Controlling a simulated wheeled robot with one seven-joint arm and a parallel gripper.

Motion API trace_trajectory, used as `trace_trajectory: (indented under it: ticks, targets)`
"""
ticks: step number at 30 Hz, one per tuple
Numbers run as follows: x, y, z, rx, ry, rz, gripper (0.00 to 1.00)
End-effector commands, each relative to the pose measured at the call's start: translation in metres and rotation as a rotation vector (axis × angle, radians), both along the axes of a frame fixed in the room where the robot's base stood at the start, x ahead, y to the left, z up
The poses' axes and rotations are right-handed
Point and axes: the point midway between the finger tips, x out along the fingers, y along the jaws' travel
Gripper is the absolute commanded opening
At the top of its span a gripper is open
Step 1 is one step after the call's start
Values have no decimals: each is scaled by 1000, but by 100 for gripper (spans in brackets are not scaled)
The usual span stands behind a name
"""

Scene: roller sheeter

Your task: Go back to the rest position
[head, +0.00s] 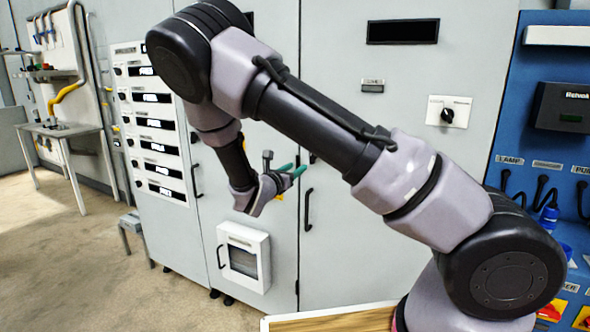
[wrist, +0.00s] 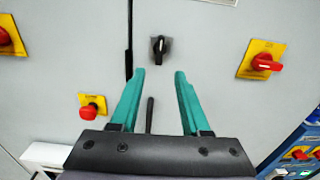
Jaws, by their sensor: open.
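My gripper (head: 298,171) is held out in front of the grey cabinet (head: 350,240) in the head view, with my arm bent above it. In the wrist view, its two green fingers (wrist: 160,75) are spread apart with nothing between them. A black rotary knob (wrist: 158,48) on the cabinet front lies just beyond the fingertips in that view. I cannot tell how far the fingertips are from the cabinet.
Red switches on yellow plates sit at the left (wrist: 5,36), right (wrist: 264,62) and lower left (wrist: 90,107) in the wrist view. A white framed box (head: 243,257) juts from the cabinet's lower front. A blue panel (head: 555,60) stands right. Open floor (head: 60,250) lies left.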

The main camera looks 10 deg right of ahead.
Motion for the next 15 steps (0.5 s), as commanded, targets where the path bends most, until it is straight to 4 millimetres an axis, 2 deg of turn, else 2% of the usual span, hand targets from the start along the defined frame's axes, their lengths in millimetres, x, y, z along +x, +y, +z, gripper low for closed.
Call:
trace_trajectory:
  ticks: [8, 11, 15]
  targets:
    - [-1, -6, 2, 22, -3, -20, 46]
    - [-7, -29, 9, 115, -14, -100, 46]
    - [-30, -83, 22, 364, -52, -317, 46]
